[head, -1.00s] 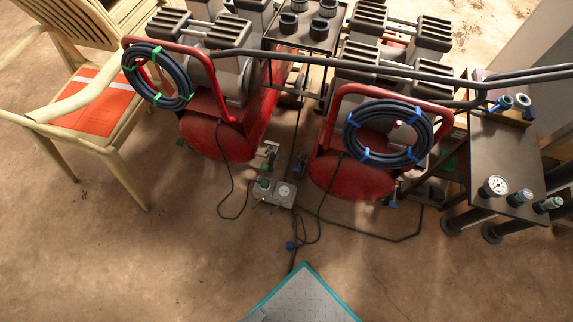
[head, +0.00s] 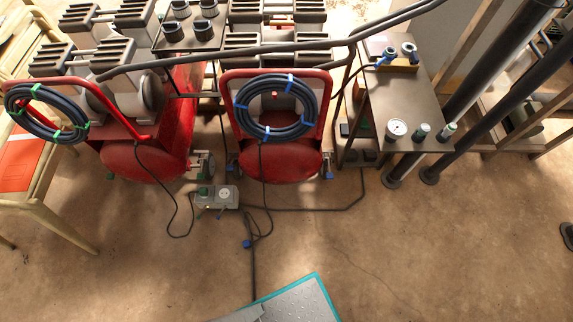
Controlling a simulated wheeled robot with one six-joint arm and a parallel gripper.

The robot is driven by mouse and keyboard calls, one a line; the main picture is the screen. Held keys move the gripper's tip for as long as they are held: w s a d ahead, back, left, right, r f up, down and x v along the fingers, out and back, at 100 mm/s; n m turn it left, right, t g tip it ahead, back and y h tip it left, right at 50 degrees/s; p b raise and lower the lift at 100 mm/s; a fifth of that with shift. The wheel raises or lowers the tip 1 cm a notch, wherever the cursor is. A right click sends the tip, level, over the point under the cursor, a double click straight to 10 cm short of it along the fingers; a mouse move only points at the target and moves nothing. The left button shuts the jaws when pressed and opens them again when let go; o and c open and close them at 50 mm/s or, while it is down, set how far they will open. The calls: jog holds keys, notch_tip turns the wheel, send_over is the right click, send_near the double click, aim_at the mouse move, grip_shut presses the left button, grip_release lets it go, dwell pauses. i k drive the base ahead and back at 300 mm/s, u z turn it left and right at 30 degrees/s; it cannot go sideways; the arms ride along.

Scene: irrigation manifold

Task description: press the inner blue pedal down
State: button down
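The right red machine (head: 274,168) has small blue parts low at both sides of its red base. The one on its left side (head: 231,168), facing the left red machine, looks like the inner blue pedal; it is small and partly shaded. The other blue part (head: 328,172) is at the machine's right side, near the floor. Whether either is pressed is too small to tell. My gripper is not in view.
The left red machine (head: 145,162) has green-banded hose and green parts low down. A grey socket box (head: 217,196) with cables lies on the floor between the machines. A dark bench (head: 395,100) with gauge and knobs stands right. Floor in front right is clear.

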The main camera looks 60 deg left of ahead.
aim_at(229, 167)
jog(key=z, duration=0.95)
jog(key=i, duration=0.45)
jog(key=u, duration=3.9)
jog(key=i, duration=0.45)
jog(key=z, duration=0.15)
jog(key=k, duration=0.45)
jog(key=u, duration=2.05)
